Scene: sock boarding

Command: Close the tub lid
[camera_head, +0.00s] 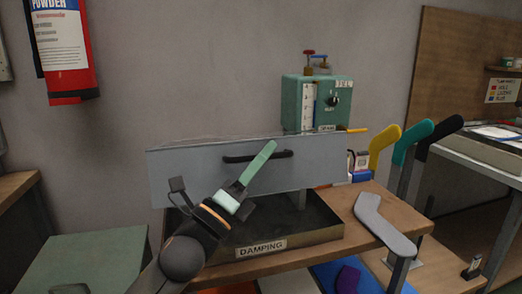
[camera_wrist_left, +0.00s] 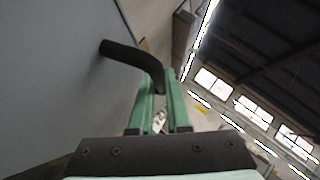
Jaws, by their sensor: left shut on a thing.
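The tub (camera_head: 318,237) is a shallow dark tray with a "DAMPING" label on its front, standing on the wooden bench. Its grey lid (camera_head: 190,176) stands raised and nearly upright over the tub, broad face toward me. The tub's dark inside shows below it. A black bar handle (camera_head: 235,158) is on the lid's face; it also shows in the left wrist view (camera_wrist_left: 125,52). My left gripper (camera_head: 262,160) has its green fingers shut on the handle, seen between them in the left wrist view (camera_wrist_left: 163,100). My right gripper is not in view.
A green box with a gauge and knob (camera_head: 310,92) stands behind the lid. A grey foot-shaped board (camera_head: 385,225) is right of the tub, with yellow (camera_head: 384,143), teal and black ones beyond. A red extinguisher (camera_head: 70,85) hangs on the wall at left.

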